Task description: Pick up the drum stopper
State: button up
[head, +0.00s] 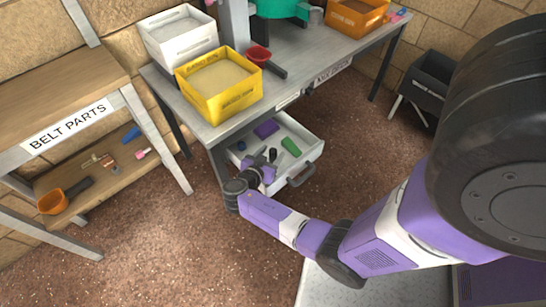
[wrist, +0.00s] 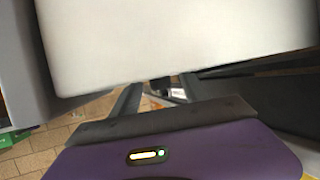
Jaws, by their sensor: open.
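An open white drawer (head: 311,160) under the grey workbench holds several small items. In it are a purple block (head: 266,129), a green piece (head: 291,146), a small blue piece (head: 241,146) and a dark piece near my gripper. I cannot tell which of these, if any, is the drum stopper. My gripper (head: 267,157) is open at the drawer's near left part, with its dark fingers by the dark piece. In the wrist view, a pale panel (wrist: 180,40) fills the top, and no item shows clearly between the fingers (wrist: 160,92).
The workbench (head: 290,82) carries a yellow sand-filled bin (head: 225,106), a white bin (head: 182,56) and a red scoop (head: 259,54). A wooden shelf unit labelled BELT PARTS (head: 68,125) stands left. A black bin (head: 428,78) stands right. Brown floor lies open in front.

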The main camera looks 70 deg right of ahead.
jog(key=shift+c, duration=0.2)
grip_shut()
